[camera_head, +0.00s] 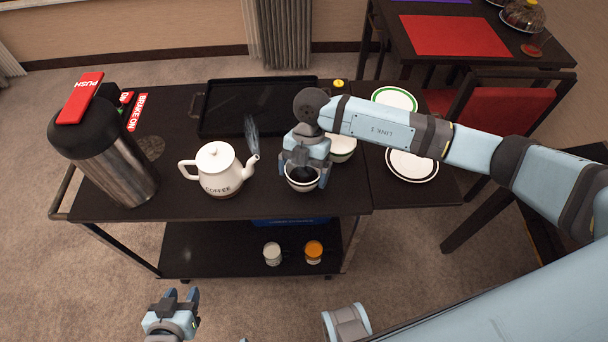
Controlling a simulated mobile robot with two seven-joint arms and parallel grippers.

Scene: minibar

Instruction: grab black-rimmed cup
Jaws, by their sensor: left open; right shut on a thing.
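The black-rimmed cup (302,184) is a small white cup with a dark rim near the front edge of the dark cart top, right of the white coffee pot. My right gripper (304,176) reaches down over it from the right and is shut on it, with fingers at its left and right sides. I cannot tell whether the cup still touches the cart top. My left gripper (179,296) is open and empty, low in the view, in front of the cart and well away from the cup.
A white coffee pot (221,183) and a steel dispenser (122,167) stand to the left. A black tray (219,128) lies behind. A pale bowl (341,156) sits just behind my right gripper. Plates with green (412,101) and black (427,180) rims lie to the right.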

